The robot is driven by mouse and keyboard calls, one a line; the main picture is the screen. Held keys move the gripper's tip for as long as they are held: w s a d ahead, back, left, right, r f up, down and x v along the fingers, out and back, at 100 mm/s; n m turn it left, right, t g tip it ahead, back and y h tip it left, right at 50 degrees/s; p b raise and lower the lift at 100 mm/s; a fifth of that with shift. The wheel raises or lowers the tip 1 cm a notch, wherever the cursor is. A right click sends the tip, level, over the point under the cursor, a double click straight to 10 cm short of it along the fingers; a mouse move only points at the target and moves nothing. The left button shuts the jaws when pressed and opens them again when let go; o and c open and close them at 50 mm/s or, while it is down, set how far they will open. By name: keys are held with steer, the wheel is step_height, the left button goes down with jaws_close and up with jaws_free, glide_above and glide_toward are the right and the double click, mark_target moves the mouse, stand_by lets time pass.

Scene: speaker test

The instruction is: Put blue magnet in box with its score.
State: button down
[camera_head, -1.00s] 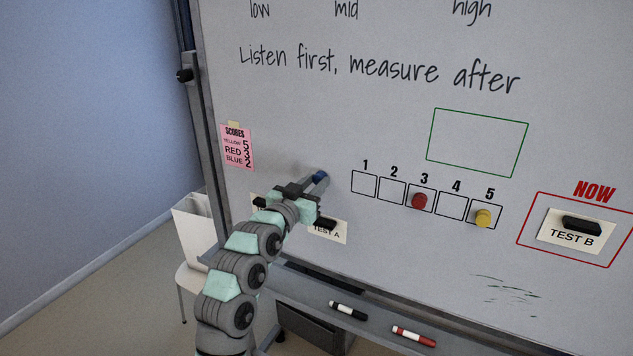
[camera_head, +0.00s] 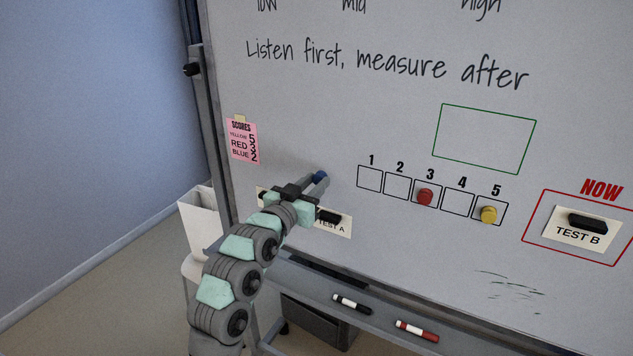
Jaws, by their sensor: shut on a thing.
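The blue magnet (camera_head: 320,177) is held between the fingertips of my gripper (camera_head: 316,180), which is shut on it. It is at the whiteboard (camera_head: 400,110), left of the row of numbered boxes; whether it touches the board I cannot tell. Box 1 (camera_head: 370,179) and box 2 (camera_head: 398,186) are empty. Box 3 holds a red magnet (camera_head: 425,196) and box 5 a yellow magnet (camera_head: 488,214). Box 4 (camera_head: 458,201) is empty. The pink score note (camera_head: 242,142) lists yellow 5, red 3, blue 2.
A TEST A card (camera_head: 341,228) with a black magnet is partly behind my arm. A TEST B card (camera_head: 567,240) hangs in the red NOW frame. The tray below bears a black marker (camera_head: 351,304) and a red marker (camera_head: 417,331). The green frame (camera_head: 485,138) is empty.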

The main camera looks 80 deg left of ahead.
steer(key=shift+v, duration=1.3)
steer(key=shift+d, duration=0.1)
